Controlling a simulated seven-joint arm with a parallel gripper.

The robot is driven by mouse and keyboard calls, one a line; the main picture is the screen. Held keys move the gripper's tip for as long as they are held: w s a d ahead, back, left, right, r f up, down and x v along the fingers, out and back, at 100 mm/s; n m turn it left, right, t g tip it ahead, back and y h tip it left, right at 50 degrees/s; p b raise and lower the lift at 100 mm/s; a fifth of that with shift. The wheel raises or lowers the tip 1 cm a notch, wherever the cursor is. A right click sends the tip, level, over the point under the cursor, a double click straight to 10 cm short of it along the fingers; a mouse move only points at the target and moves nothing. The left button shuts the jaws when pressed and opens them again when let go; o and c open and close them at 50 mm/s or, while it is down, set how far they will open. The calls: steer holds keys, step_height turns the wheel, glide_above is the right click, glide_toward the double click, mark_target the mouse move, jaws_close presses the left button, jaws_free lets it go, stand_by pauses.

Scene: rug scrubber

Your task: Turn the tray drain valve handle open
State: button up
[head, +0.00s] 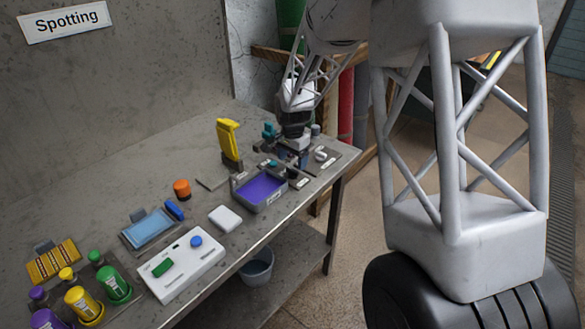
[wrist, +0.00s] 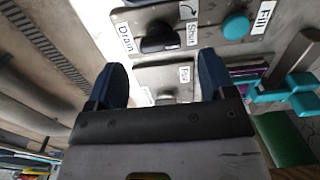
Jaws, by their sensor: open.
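The drain valve handle (wrist: 160,38) is a dark knob on a grey panel in the wrist view, between the "Drain" and "Shut" labels. My gripper (wrist: 161,64) is open, with its two dark blue fingers spread apart just short of the handle and nothing between them. I cannot tell whether the fingers touch the panel. In the head view my gripper (head: 292,145) points down at the far right of the bench, beside the tray (head: 262,203) with purple liquid. The handle is hard to make out there, close to the gripper and partly hidden.
A teal "Fill" knob (wrist: 236,25) sits beside the drain handle. A teal fitting (wrist: 285,90) lies to the right. A yellow tool (head: 228,140) stands upright behind the tray. A white box with buttons (head: 182,265) and several bottles occupy the near bench.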

mark_target(293, 169)
steer(key=shift+f, duration=1.95)
steer(key=shift+c, duration=0.2)
steer(key=c, duration=0.9)
